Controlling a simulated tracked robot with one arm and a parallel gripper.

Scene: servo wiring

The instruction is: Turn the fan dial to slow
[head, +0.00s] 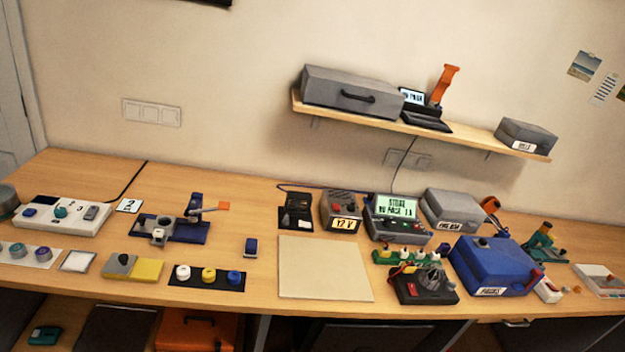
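No dial carries a readable fan label, so I cannot tell which one is the fan dial. A white control box (64,215) at the far left has a round teal dial (60,212), a blue control (29,213) and a grey switch (91,213). A small dark mark resembling a 3 shows beside the teal dial. A black box (424,292) right of centre carries a grey round part (431,277) and a red switch (411,289). The settings of these controls are too small to read. My gripper is not in view.
The wooden bench (262,207) has a bare beige mat (325,268) in the middle. A blue lidded box (492,265), a grey box (455,209) and a meter with a lit screen (397,215) crowd the right. A wall shelf (465,134) hangs above.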

